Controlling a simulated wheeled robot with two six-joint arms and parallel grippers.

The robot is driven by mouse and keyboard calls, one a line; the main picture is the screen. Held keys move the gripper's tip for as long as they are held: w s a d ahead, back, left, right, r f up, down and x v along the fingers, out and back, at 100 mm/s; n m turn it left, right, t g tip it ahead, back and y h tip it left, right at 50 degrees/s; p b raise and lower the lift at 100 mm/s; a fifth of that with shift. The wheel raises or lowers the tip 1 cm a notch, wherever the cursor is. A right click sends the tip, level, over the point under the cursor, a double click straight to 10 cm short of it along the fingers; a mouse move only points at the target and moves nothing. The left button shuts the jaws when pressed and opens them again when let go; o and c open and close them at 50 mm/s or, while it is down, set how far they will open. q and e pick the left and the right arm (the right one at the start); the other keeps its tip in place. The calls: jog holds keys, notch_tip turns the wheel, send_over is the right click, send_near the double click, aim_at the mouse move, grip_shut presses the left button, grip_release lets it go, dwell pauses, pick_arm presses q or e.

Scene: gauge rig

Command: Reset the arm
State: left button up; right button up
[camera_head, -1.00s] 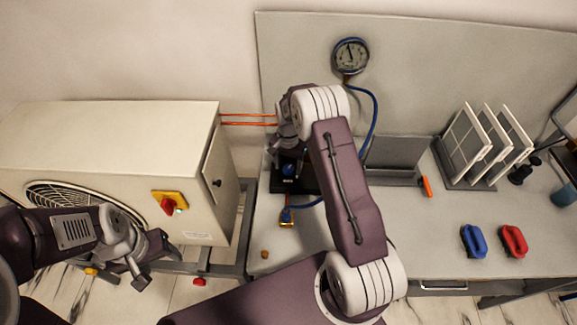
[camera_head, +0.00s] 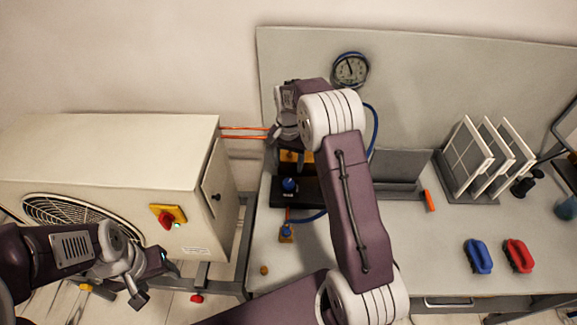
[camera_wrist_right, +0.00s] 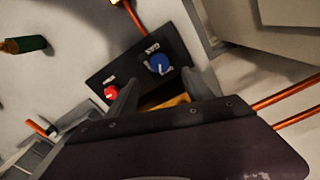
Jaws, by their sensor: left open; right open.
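My right arm reaches across the bench, its gripper (camera_head: 287,142) above the far end of a black valve block (camera_head: 312,190). In the right wrist view the right gripper (camera_wrist_right: 165,92) is open, nothing visibly held. The block there carries a blue knob (camera_wrist_right: 159,64) and a red knob (camera_wrist_right: 111,92); a yellow part (camera_wrist_right: 165,104) shows between the fingers, and I cannot tell whether they touch it. The head view also shows the blue knob (camera_head: 289,185). My left gripper (camera_head: 150,283) is open and empty in front of the cream outdoor unit (camera_head: 110,150).
A pressure gauge (camera_head: 350,69) hangs on the back panel with a blue hose. Orange pipes (camera_head: 243,132) run from the unit.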

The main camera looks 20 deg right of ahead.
jog(key=s+a+r+n+t, duration=0.1)
jog(key=s+a+r+n, duration=0.1)
jog(key=s+a+r, duration=0.4)
jog(key=s+f+n, duration=0.2)
jog(key=s+n, duration=0.1)
jog(key=s, duration=0.5)
jog(key=s+f+n, duration=0.2)
jog(key=s+n, duration=0.1)
jog(key=s, duration=0.5)
jog(key=shift+a+f+n, duration=0.25)
jog(key=shift+f+n, duration=0.15)
dwell(5.4)
